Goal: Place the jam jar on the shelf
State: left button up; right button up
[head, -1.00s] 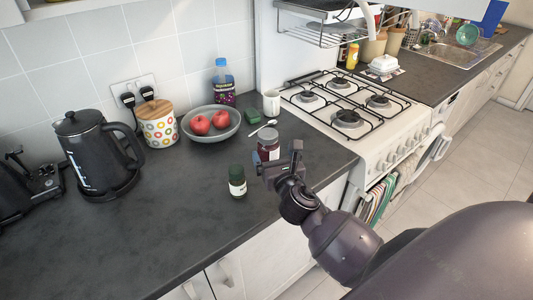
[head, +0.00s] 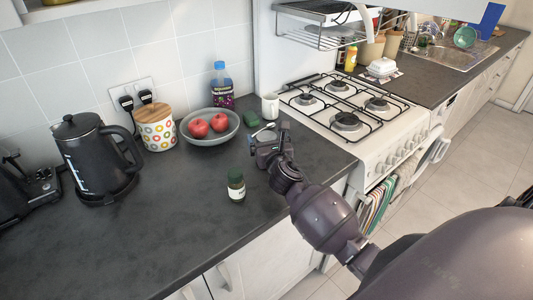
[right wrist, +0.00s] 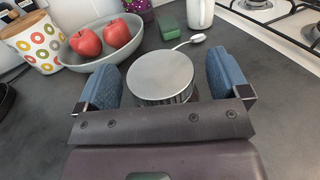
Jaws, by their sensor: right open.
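The jam jar's round grey metal lid (right wrist: 162,74) shows in the right wrist view, between my right gripper's two blue finger pads. The jar stands upright on the dark counter (head: 180,240). In the head view it is almost wholly hidden behind my right gripper (head: 269,142). The gripper is open around the jar, with a gap visible on either side of the lid. A wire rack (head: 318,38) hangs over the hob, and a shelf edge (head: 75,11) shows at the top left; I cannot tell which is the task's shelf. My left gripper is out of view.
A small green-lidded jar (head: 236,186) stands left of my right gripper. Behind are a fruit bowl (head: 208,138), a bottle (head: 221,88), a white mug (head: 270,105) and a green sponge (head: 251,119). A kettle (head: 95,158) stands left. The front counter is clear.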

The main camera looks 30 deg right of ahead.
jog(key=shift+w+d, duration=0.1)
jog(key=shift+w, duration=0.2)
grip_shut()
notch_tip(320, 180, up, 9)
jog(key=shift+f+p, duration=0.2)
jog(key=shift+p, duration=1.05)
notch_tip(320, 180, up, 12)
jog(key=p, duration=0.1)
jog(key=shift+f, duration=0.2)
